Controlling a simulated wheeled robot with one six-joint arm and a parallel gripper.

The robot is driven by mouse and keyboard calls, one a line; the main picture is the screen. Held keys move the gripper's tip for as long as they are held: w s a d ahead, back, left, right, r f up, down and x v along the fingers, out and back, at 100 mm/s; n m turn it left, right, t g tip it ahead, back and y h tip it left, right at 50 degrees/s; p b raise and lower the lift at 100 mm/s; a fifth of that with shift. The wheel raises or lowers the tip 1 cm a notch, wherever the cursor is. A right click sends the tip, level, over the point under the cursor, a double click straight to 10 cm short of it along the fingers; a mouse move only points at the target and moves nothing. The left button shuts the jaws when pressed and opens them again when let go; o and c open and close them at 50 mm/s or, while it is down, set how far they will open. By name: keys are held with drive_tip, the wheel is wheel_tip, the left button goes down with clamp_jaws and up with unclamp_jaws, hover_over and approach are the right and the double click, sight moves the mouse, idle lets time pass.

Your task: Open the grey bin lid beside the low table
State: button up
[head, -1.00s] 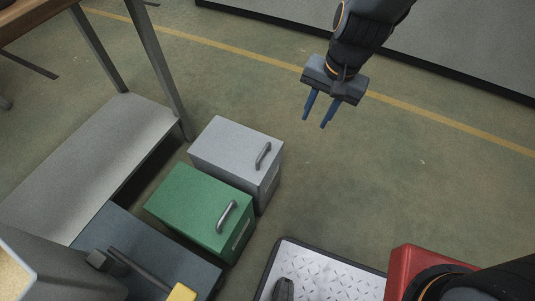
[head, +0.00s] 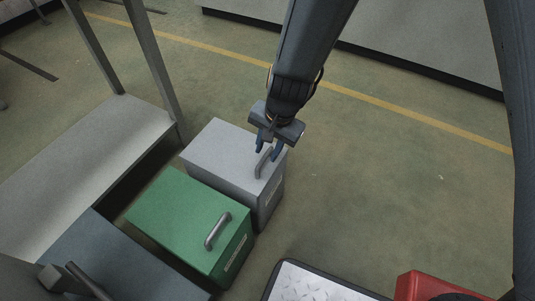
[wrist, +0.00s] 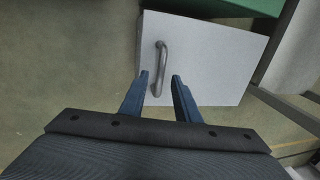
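The grey bin (head: 221,147) stands on the floor with its flat lid shut. A curved metal handle (head: 262,163) is on the lid's right side. In the wrist view the lid (wrist: 205,60) fills the upper middle, and the handle (wrist: 161,68) runs up and down on it. My gripper (head: 268,153) is over the handle end of the lid. Its blue fingers (wrist: 159,80) are open and apart, with the lower end of the handle showing between them near the left finger. I cannot tell whether a finger touches the handle.
A green bin (head: 172,212) with a similar handle stands beside the grey one. A darker bin (head: 95,255) is at lower left. The low table (head: 85,160) with metal legs is at left. A red object (head: 430,285) is at lower right. Floor to the right is clear.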

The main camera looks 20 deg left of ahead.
drive_tip(key=shift+a+f, duration=0.2)
drive_tip(key=shift+f, duration=0.65)
clamp_jaws()
drive_tip(key=shift+r, duration=0.15)
